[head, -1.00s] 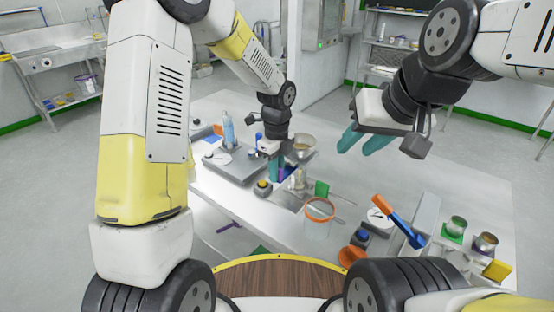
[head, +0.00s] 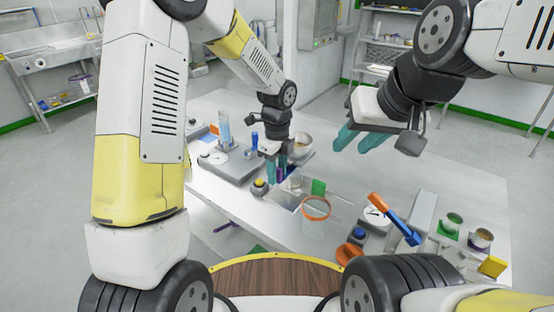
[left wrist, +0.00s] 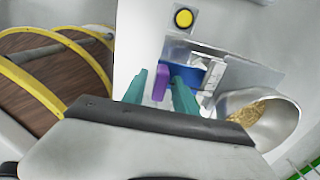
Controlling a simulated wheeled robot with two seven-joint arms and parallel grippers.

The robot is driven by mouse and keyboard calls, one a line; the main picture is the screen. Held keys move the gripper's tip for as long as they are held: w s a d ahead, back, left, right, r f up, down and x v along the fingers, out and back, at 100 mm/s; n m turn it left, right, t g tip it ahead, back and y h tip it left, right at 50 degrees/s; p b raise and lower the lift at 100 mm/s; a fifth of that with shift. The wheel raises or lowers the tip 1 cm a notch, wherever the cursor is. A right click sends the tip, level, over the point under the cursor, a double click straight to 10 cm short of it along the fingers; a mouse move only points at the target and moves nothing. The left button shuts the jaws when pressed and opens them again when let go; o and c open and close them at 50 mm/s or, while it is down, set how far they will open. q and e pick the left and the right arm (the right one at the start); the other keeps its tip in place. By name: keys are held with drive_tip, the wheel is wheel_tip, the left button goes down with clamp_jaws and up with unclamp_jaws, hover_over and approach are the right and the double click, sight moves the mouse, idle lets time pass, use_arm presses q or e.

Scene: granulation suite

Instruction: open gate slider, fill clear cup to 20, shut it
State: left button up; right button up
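The gate slider shows in the left wrist view as a purple tab (left wrist: 161,83) beside a blue plate (left wrist: 205,75), under the metal hopper (left wrist: 262,115) holding tan granules. My left gripper (head: 281,174) is at the slider in the head view. In the left wrist view its teal fingers (left wrist: 160,90) stand either side of the tab, with a gap showing on the left. A clear cup with an orange rim (head: 316,209) stands on the table, right of the left gripper. My right gripper (head: 359,142) is open and empty above the table.
A grey base with a round dial (head: 214,159) stands left of the hopper. A yellow button (left wrist: 183,18) is near the slider. A blue and orange tool (head: 396,220), a second dial (head: 376,217) and small pots (head: 453,221) stand at right. The table behind them is clear.

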use_arm(q)
drive_tip(key=shift+r, duration=3.5)
drive_tip(key=shift+a+r, duration=0.2)
drive_tip(key=shift+r, duration=0.05)
drive_tip(key=s+a+r+n+t+h, duration=0.1)
drive_tip(key=s+a+r+n+t, duration=0.2)
drive_tip(key=s+a+r+n, duration=0.4)
drive_tip(key=s+a+r+n+t+h, duration=0.1)
drive_tip(key=s+a+r+n+t, duration=0.2)
drive_tip(key=s+a+r+n, duration=0.4)
drive_tip(key=s+r+n, duration=0.1)
drive_tip(key=s+n, duration=0.4)
drive_tip(key=n, duration=0.5)
drive_tip(key=shift+s+r+n, duration=0.15)
drive_tip(key=shift+s+n, duration=0.1)
drive_tip(key=shift+n, duration=0.05)
